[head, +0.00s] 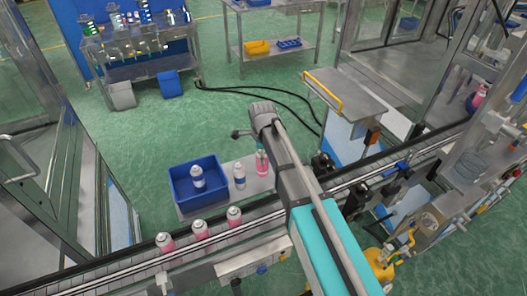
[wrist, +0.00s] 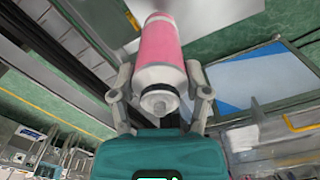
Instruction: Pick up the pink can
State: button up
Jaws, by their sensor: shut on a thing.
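The pink can (wrist: 158,45) has a pink body and a white shoulder with a small nozzle, and it lies between the two fingers of my gripper (wrist: 160,84) in the wrist view. The fingers press on both sides near its white end. In the head view the pink can (head: 262,164) shows just below the end of my arm, over the right side of a small metal table (head: 262,183). My arm partly covers this area, and I cannot tell whether the can touches the table.
Three pink cans (head: 200,230) stand on the conveyor (head: 130,276) in front. A machine frame (head: 480,150) stands at right.

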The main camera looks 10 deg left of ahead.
jog(key=s+r+p, duration=0.6)
jog(key=s+r, duration=0.1)
jog(key=s, duration=0.4)
jog(key=shift+s+a, duration=0.15)
jog(key=shift+s, duration=0.1)
jog(key=shift+r, duration=0.1)
